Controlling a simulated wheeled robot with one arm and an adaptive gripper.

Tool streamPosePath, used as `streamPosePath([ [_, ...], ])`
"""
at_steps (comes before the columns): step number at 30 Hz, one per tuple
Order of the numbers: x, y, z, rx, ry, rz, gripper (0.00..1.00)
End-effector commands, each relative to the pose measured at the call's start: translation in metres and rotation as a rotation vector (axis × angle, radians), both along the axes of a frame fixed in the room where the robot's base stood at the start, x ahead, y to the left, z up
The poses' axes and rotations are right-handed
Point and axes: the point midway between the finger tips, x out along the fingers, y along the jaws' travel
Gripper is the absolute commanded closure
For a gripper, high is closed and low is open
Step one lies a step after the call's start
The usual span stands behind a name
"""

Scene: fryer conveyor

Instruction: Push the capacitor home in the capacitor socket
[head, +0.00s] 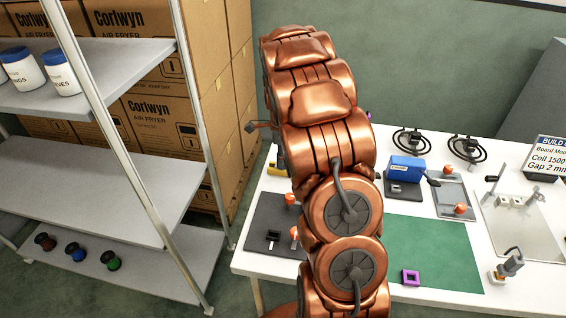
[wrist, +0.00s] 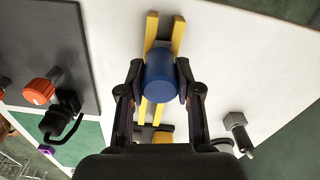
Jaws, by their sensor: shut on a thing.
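The capacitor, which I take to be the blue cylinder (wrist: 164,85), shows in the middle of the wrist view. My gripper (wrist: 160,70) is shut on it, one dark finger on each side. Two yellow strips (wrist: 152,25) run behind the cylinder on the white table, with a dark grey patch between them. I cannot make out the capacitor socket, and I cannot tell whether the cylinder touches anything below it. In the head view my copper arm hides my gripper and the cylinder.
A dark mat with an orange knob (wrist: 38,91) lies left in the wrist view, and a grey metal part (wrist: 239,128) stands right. In the head view, a blue box (head: 407,168), a green mat (head: 436,252) and a purple square frame (head: 410,277) are on the table. Shelves (head: 80,185) stand left.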

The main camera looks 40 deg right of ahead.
Motion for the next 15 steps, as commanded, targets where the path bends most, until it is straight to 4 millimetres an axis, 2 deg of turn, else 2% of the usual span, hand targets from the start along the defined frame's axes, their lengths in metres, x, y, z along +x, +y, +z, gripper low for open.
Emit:
streamPosePath([
  [15,0.0,0.0,0.016,0.001,0.001,0.0,1.0],
])
